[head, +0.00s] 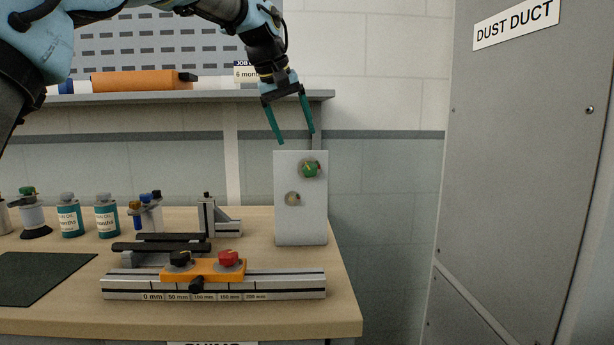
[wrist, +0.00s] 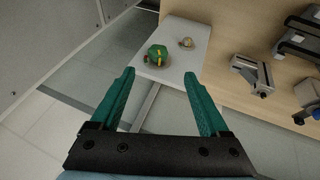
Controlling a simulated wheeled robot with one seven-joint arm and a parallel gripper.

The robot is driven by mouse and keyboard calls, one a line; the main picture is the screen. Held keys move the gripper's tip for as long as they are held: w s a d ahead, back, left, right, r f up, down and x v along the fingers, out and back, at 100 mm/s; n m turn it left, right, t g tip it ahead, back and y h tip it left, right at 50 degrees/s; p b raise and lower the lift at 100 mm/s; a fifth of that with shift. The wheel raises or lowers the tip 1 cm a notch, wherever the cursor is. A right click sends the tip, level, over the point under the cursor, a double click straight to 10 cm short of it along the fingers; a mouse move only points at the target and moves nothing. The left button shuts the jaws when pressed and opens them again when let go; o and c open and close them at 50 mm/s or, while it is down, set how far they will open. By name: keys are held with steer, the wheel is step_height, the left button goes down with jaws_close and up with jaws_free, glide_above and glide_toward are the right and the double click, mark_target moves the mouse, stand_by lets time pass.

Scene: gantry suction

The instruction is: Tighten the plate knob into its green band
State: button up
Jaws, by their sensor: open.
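The plate knob (head: 310,169) is green with a yellow mark and sits high on the front of an upright light grey plate (head: 287,222). A small round metal piece (head: 292,198) is on the plate below it. My gripper (head: 293,141) is open and empty, with its green fingers pointing down just above the plate's top edge. In the wrist view the knob (wrist: 157,54) lies beyond the open fingers (wrist: 166,98), apart from them. I cannot tell where the knob's pointer stands against its green band.
A metal rail (head: 290,286) with an orange carriage (head: 203,270) carrying a black and a red knob lies at the bench front. Bottles (head: 107,218) stand at the left. A shelf (head: 180,96) runs behind. A grey dust duct cabinet (head: 520,150) stands at the right, with free space between.

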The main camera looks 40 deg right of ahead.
mark_target(308, 164)
steer(key=x, duration=1)
steer(key=shift+s+d+f+p, duration=0.15)
steer(key=shift+d+f+p, duration=0.1)
steer(key=shift+p, duration=0.1)
jaws_close()
